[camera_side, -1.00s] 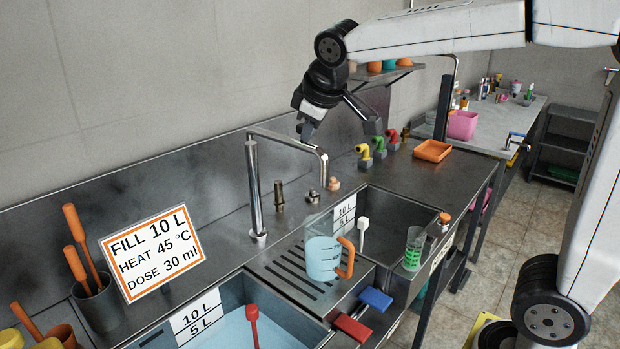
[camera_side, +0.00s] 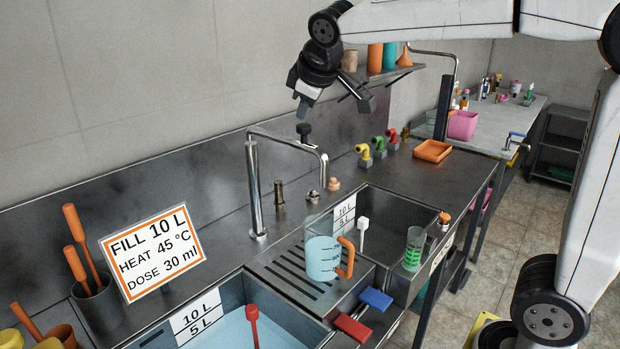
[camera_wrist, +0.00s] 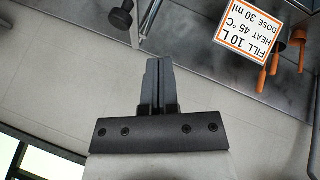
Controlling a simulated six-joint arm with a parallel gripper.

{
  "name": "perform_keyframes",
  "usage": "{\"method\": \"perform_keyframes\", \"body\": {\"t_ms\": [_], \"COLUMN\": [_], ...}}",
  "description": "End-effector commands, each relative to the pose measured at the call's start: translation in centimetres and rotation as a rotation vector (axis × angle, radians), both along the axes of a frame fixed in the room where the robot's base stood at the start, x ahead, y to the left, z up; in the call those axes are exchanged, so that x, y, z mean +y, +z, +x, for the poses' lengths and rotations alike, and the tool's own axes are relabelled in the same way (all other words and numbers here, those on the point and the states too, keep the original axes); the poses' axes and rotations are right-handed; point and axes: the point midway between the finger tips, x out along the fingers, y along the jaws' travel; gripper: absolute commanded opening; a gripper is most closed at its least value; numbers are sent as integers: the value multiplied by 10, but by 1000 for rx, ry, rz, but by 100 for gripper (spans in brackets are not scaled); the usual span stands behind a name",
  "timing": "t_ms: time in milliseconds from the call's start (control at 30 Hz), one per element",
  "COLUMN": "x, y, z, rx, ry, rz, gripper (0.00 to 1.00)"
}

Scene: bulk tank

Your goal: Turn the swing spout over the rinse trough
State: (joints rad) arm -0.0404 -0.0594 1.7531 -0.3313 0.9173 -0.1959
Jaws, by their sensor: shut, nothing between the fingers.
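The swing spout (camera_side: 254,190) is a chrome pipe rising behind the sinks, with an arm running right and its end bent down. The outlet end (camera_side: 323,178) hangs near the back left corner of the right basin (camera_side: 402,208); I cannot tell whether it is inside the rim. A black knob (camera_side: 303,130) stands on the spout arm; it also shows in the wrist view (camera_wrist: 122,18). My gripper (camera_side: 302,110) is shut and empty, just above the knob and apart from it. In the wrist view its fingers (camera_wrist: 158,62) are together.
A left tank (camera_side: 232,290) holds pale blue water. A clear jug (camera_side: 322,258) with an orange handle stands on the slotted drainboard between the basins. Yellow, green and red taps (camera_side: 379,146) are at the back right. A shelf (camera_side: 390,72) with containers hangs near my wrist.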

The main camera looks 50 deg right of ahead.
Motion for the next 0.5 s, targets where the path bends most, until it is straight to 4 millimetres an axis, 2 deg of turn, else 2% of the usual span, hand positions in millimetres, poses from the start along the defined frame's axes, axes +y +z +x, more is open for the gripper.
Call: {"method": "perform_keyframes", "body": {"t_ms": [400,500], "x": [-16,-29], "y": [-54,-54], "z": [33,40], "rx": [3,-1], "ry": [-2,-5], "rz": [0,2], "gripper": [0,0]}}
